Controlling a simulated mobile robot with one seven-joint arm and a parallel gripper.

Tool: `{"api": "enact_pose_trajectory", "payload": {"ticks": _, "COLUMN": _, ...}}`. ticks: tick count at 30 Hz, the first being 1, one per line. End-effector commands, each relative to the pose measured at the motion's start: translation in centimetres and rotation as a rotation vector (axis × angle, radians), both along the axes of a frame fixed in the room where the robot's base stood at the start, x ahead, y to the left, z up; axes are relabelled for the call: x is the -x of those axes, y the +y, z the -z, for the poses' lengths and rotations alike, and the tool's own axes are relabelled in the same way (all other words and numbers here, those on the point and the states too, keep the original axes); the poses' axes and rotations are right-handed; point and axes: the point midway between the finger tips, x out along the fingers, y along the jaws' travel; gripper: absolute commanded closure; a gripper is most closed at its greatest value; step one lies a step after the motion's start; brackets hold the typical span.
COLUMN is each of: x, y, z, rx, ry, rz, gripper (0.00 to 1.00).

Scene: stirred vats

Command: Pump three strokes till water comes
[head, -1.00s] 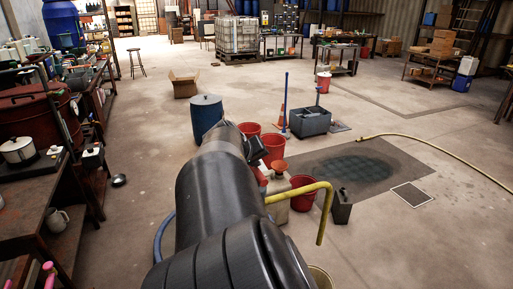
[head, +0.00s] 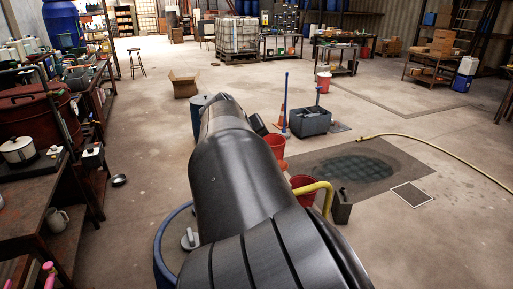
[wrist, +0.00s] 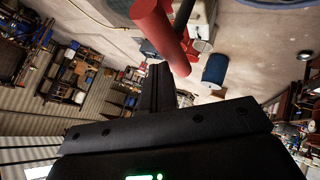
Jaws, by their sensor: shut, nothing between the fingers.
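The yellow spout (head: 326,191) of the pump shows just right of my arm in the head view; the pump body is hidden behind my arm. In the wrist view a thick red bar (wrist: 160,33), which looks like the pump handle, crosses just beyond my fingertips. My gripper (wrist: 160,75) is shut and empty, its fingers pointing toward the bar. I cannot tell whether the fingertips touch it. A red bucket (head: 302,186) stands by the spout. No water shows at the visible part of the spout.
A blue drum (head: 161,255) stands left of my arm, partly covered. A dark metal can (head: 342,207) stands right of the spout. A yellow hose (head: 440,148) lies on open floor at right.

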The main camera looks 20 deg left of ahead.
Motion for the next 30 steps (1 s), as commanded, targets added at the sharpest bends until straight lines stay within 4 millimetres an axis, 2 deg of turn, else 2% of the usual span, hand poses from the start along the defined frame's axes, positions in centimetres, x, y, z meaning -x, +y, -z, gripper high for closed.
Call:
{"api": "enact_pose_trajectory", "payload": {"ticks": 14, "x": 0.0, "y": 0.0, "z": -0.7, "rx": -0.001, "ry": -0.001, "rz": 0.001, "gripper": 1.00}}
{"api": "enact_pose_trajectory", "payload": {"ticks": 30, "x": -0.1, "y": -0.1, "z": -5.9, "rx": -0.003, "ry": -0.002, "rz": 0.002, "gripper": 1.00}}
